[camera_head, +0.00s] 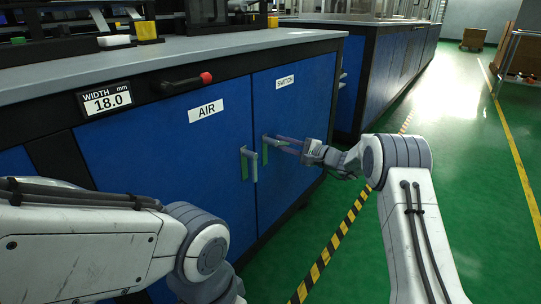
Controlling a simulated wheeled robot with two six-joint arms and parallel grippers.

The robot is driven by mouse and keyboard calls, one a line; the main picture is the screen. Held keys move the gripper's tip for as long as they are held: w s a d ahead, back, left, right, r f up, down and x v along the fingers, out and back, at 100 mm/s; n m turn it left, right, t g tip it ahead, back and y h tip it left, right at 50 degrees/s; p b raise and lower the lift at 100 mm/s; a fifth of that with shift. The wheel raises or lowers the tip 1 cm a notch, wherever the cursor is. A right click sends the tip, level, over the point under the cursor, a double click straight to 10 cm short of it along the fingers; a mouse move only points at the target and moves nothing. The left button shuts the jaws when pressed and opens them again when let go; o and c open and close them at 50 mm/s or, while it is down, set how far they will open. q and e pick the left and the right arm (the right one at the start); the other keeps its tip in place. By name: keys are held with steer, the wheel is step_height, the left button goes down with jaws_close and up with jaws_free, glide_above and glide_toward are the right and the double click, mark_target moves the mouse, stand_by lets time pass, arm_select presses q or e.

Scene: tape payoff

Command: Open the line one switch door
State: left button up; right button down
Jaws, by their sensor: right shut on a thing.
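The blue switch door (300,100), labelled SWITCH, is on the front of the near cabinet and looks flush with it. Its upright handle (265,153) is at the door's left edge. My right gripper (276,142) reaches in from the right and is shut on this handle. The fingers hide part of it. The blue air door (165,145), labelled AIR, is just left, with its own handle (245,165) close beside. My left arm is in the lower left, but its gripper is out of view.
A grey worktop (170,58) tops the cabinet. A red-tipped black lever (187,84) and a width display reading 18.0 (106,99) sit above the air door. Another blue cabinet (385,65) stands beyond. Green floor (465,180) is clear at right, past a yellow-black stripe (335,240).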

steer(key=shift+w+d+r+n+b, duration=0.1)
steer(key=shift+r+n+b, duration=0.05)
steer(key=shift+n+b, duration=0.45)
steer(key=shift+d+r+n+b, duration=0.1)
steer(key=shift+n+b, duration=0.4)
steer(key=shift+b, duration=0.05)
arm_select(q)
steer(key=shift+a+f+b, duration=0.2)
steer(key=shift+f+b, duration=0.2)
steer(key=shift+f, duration=0.8)
steer(key=shift+a+f+b, duration=0.2)
steer(key=shift+f+b, duration=0.2)
steer(key=shift+f, duration=0.75)
arm_select(e)
steer(key=shift+a+r+n, duration=0.1)
steer(key=shift+r+n, duration=0.4)
steer(key=shift+n, duration=0.4)
steer(key=shift+r, duration=0.1)
arm_select(q)
steer(key=shift+r, duration=0.1)
